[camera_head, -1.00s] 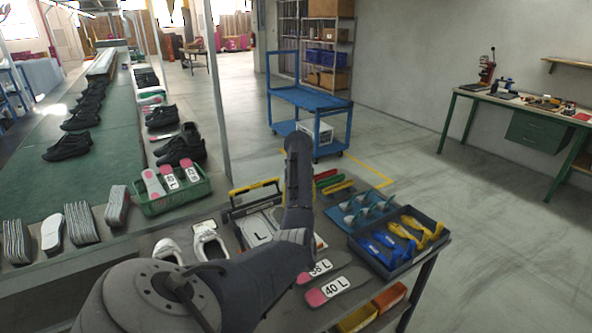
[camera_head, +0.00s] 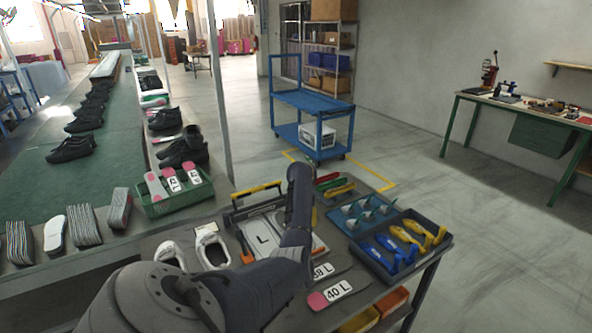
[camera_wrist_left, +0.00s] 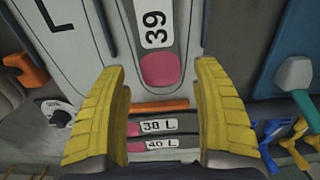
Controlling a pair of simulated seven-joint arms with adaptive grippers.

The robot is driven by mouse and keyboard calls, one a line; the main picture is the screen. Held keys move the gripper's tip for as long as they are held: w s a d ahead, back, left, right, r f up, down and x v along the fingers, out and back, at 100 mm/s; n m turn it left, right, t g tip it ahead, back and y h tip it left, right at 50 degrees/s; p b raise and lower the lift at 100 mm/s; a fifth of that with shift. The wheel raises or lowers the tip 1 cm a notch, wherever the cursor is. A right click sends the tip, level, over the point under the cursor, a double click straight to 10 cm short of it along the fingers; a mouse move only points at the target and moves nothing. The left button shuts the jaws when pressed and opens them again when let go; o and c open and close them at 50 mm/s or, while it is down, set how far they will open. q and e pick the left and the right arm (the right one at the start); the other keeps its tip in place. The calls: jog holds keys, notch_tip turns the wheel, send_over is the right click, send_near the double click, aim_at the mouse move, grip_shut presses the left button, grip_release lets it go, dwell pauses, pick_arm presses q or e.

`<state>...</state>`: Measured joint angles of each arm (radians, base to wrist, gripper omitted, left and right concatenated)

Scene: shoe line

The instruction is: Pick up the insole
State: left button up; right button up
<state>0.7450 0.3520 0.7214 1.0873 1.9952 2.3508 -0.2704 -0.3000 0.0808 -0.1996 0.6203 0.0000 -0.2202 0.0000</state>
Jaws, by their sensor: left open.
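In the left wrist view, the two yellow pads of my left gripper (camera_wrist_left: 160,72) are wide apart with nothing between them. An insole marked 39 (camera_wrist_left: 158,30) with a pink end lies beyond the fingertips in a light fixture (camera_wrist_left: 192,20), its pink end lined up with the gap. Insoles marked 38 L (camera_wrist_left: 158,126) and 40 L (camera_wrist_left: 160,144) lie lower in the picture; 40 L also shows in the head view (camera_head: 330,293). In the head view my left arm hides the 39 insole and much of the fixture plate marked L (camera_head: 263,238). My right gripper is not visible.
A green crate (camera_head: 177,205) with several labelled insoles stands at the left. White shoes (camera_head: 210,248) sit beside the fixture. A dark tray (camera_head: 400,268) with blue and yellow tools is at the right, near the table edge. A handled toolbox (camera_head: 257,200) stands behind.

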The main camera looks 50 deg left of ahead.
pick_arm(q)
jog(key=shift+f, duration=2.55)
jog(key=shift+c, duration=0.5)
jog(key=c, duration=0.8)
